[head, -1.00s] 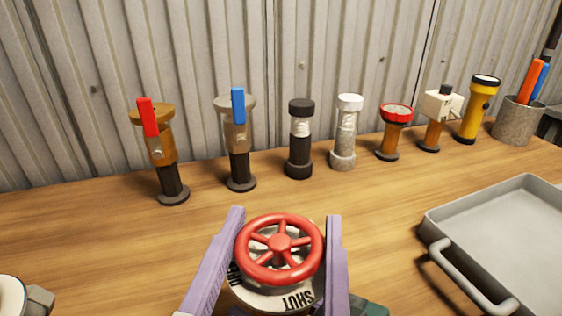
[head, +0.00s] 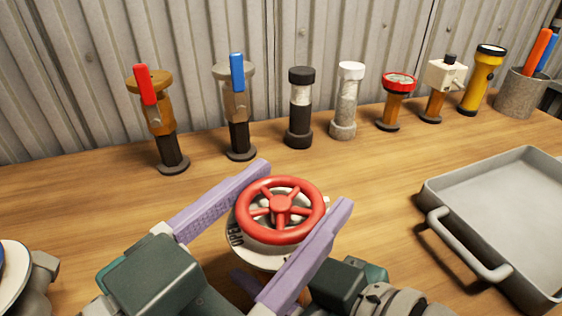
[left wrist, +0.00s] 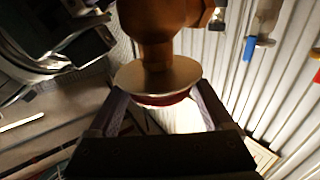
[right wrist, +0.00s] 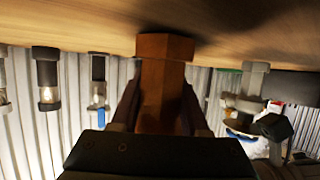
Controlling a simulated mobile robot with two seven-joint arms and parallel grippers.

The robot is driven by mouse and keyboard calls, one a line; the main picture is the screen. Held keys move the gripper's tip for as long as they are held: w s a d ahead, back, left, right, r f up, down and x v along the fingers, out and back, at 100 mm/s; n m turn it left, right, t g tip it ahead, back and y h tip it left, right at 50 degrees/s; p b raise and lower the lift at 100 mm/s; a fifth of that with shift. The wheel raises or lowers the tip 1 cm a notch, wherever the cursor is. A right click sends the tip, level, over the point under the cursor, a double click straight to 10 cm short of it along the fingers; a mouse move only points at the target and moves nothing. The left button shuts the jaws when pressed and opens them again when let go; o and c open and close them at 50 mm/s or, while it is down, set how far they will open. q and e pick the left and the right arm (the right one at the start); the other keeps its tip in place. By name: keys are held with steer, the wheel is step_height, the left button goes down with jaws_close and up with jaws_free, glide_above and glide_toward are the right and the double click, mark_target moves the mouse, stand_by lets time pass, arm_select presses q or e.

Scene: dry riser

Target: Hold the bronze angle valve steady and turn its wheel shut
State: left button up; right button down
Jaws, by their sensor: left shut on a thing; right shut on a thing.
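The valve's red wheel (head: 281,209) sits over a pale lettered disc (head: 262,256) at the front middle of the bench. My left gripper (head: 306,187) reaches in from the lower left, its purple fingers shut on opposite sides of the wheel. In the left wrist view, the wheel's red edge (left wrist: 165,100) shows between the fingers below the disc (left wrist: 157,76) and bronze body (left wrist: 165,35). My right gripper (right wrist: 162,95) is shut on the bronze valve body (right wrist: 163,75) in the right wrist view. In the head view, the body is mostly hidden under the disc and left gripper.
A row of valves and torches stands along the back, including a red-lever valve (head: 158,120), a blue-lever valve (head: 237,110) and a yellow torch (head: 482,80). A grey tray (head: 435,198) lies right; a pot (head: 522,92) stands far right. Bench between is clear.

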arm_select(q)
steer(key=shift+d+r+m+g+h, duration=0.1)
steer(key=shift+m+g+h, duration=0.35)
steer(key=shift+g+h, duration=0.05)
steer(key=shift+d+r+m+g+h, duration=0.1)
steer(key=shift+m+g+h, duration=0.35)
steer(key=shift+g+h, duration=0.05)
steer(key=shift+s+h, duration=0.1)
steer(key=shift+h, duration=0.2)
steer(key=shift+a+f+g, duration=0.1)
steer(key=shift+g, duration=0.2)
steer(key=o, duration=1.1)
steer(key=shift+o, duration=0.2)
steer(key=shift+a+f, duration=0.1)
steer(key=shift+s+a, duration=0.1)
steer(key=shift+a, duration=0.1)
steer(key=v, duration=1.1)
steer(key=shift+s, duration=0.25)
